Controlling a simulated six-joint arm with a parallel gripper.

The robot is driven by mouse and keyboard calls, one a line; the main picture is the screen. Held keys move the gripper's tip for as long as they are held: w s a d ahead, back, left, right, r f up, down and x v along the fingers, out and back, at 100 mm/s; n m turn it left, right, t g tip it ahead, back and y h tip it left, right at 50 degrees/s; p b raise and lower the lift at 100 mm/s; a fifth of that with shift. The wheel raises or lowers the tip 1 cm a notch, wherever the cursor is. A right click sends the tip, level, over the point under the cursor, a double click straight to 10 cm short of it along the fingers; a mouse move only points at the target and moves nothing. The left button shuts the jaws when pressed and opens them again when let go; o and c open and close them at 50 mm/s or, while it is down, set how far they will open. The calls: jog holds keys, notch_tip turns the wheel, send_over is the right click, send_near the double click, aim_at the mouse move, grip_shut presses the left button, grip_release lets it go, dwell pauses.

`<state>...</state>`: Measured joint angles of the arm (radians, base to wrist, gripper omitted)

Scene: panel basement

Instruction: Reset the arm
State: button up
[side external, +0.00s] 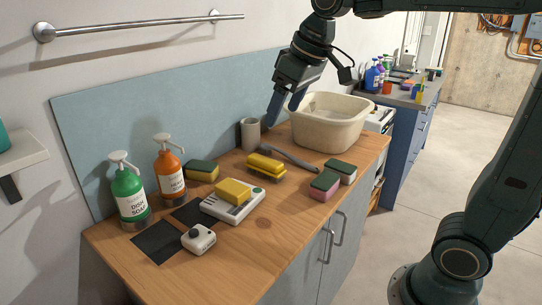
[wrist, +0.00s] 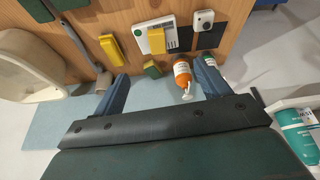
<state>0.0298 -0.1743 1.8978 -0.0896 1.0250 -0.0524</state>
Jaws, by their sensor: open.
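My gripper (side external: 284,106) hangs above the back of the wooden counter (side external: 263,223), between the grey cup (side external: 250,134) and the cream basin (side external: 330,121). Its fingers point down and stand apart with nothing between them. In the wrist view the two blue-grey fingers of my gripper (wrist: 161,82) are spread wide. Past them lie the orange soap bottle (wrist: 182,74) and a small green-and-yellow sponge (wrist: 153,69). The gripper appears clear of the counter items; the exact gap to the cup and basin cannot be told.
The green soap bottle (side external: 130,191), a white device with a yellow sponge on it (side external: 233,192), another white device (side external: 198,239), a dark-handled brush (side external: 290,156) and several sponges crowd the counter. A wall rail (side external: 140,27) runs above. The front right counter corner is bare.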

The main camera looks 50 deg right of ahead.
jog(key=s+f, duration=0.4)
jog(key=s, duration=0.5)
jog(key=s+f+m+t, duration=0.1)
jog(key=s+f, duration=0.2)
jog(key=s, duration=0.5)
jog(key=shift+s+d+f, duration=0.2)
jog(key=shift+s+f, duration=0.15)
jog(key=shift+f, duration=0.05)
